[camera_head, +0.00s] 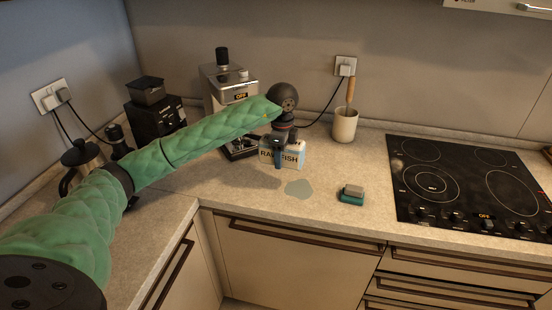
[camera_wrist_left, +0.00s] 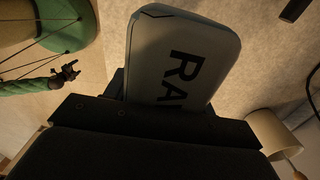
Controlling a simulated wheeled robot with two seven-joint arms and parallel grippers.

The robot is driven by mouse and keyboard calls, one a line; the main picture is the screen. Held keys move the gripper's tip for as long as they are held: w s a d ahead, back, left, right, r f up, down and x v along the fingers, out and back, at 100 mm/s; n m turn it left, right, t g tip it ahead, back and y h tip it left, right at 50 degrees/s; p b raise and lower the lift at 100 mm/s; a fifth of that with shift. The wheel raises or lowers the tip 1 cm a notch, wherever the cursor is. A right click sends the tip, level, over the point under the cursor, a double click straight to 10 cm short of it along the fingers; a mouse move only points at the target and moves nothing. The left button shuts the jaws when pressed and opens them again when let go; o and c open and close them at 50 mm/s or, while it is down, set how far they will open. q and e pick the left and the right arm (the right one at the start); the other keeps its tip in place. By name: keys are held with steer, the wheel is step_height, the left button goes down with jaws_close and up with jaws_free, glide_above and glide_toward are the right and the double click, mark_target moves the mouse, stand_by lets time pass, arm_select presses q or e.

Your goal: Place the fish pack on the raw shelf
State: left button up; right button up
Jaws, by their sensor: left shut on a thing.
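The fish pack (camera_head: 293,155) is a small white and blue box with dark "RAW FISH" lettering, over the counter near the coffee machine in the head view. My left gripper (camera_head: 278,150) reaches it from above and is shut on it, with a dark finger in front of the lettering. In the left wrist view the fish pack (camera_wrist_left: 180,60) shows its pale face with "RA" readable; the gripper body hides the rest. I cannot tell whether the pack touches the counter. No raw shelf is visible.
A coffee machine (camera_head: 222,84) stands behind the pack. A utensil crock (camera_head: 344,126) is to its right. A grey-green puddle (camera_head: 299,188) and a sponge (camera_head: 351,195) lie in front. The black cooktop (camera_head: 455,185) is at right. A grinder (camera_head: 157,120) and kettle (camera_head: 80,160) stand left.

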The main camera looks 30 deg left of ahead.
arm_select(q)
steer(key=shift+d+r, duration=0.2)
steer(key=shift+d, duration=0.1)
